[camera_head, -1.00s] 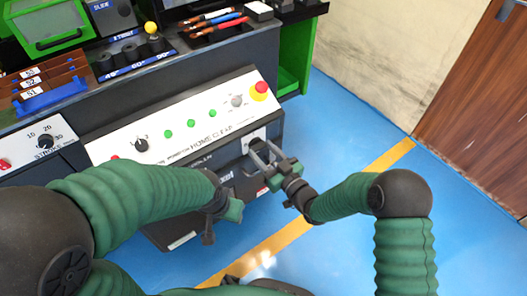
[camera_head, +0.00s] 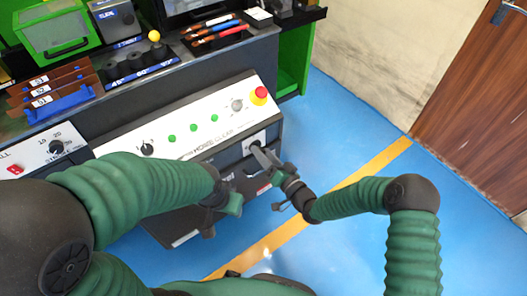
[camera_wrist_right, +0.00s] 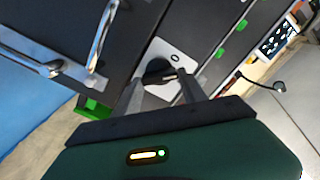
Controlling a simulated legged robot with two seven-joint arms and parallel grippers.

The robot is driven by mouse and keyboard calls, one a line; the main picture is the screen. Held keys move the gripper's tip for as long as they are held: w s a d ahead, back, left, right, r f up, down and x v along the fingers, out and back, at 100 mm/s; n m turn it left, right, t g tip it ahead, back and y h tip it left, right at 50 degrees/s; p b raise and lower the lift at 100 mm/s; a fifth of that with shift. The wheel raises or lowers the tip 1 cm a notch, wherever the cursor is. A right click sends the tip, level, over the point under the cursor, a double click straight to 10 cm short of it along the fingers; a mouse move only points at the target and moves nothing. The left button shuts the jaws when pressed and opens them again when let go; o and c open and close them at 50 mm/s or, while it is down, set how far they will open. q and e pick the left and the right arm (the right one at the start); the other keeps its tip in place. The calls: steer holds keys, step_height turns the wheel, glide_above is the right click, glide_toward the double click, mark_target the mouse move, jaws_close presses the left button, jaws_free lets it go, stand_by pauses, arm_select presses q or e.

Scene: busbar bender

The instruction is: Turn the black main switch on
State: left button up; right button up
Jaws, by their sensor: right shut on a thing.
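The black main switch (camera_wrist_right: 157,71) is a round knob with a pale mark on a light plate (camera_wrist_right: 178,57), seen in the right wrist view. My right gripper (camera_wrist_right: 160,82) has one finger on each side of the knob and is shut on it. In the head view the right gripper (camera_head: 262,153) is at the switch plate (camera_head: 254,141) at the right end of the machine's front, and the fingers hide most of the knob. My left gripper (camera_head: 228,200) hangs in front of the machine, away from the switch; its jaw opening is unclear.
A sloped white panel (camera_head: 190,120) above the switch carries a black dial, several green buttons and a red emergency stop (camera_head: 261,93). A metal handle (camera_wrist_right: 30,55) shows near the gripper in the wrist view. Blue floor (camera_head: 350,115) lies open to the right.

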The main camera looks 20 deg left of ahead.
steer(key=m, duration=0.4)
steer(key=shift+w+d+f+p, duration=0.1)
steer(key=shift+w+d+p, duration=0.05)
steer(key=shift+p, duration=0.2)
steer(key=m, duration=0.4)
steer(key=shift+f+m, duration=0.25)
steer(key=shift+m, duration=0.15)
steer(key=o, duration=1.4)
steer(key=shift+c, duration=0.2)
steer(key=shift+r, duration=0.1)
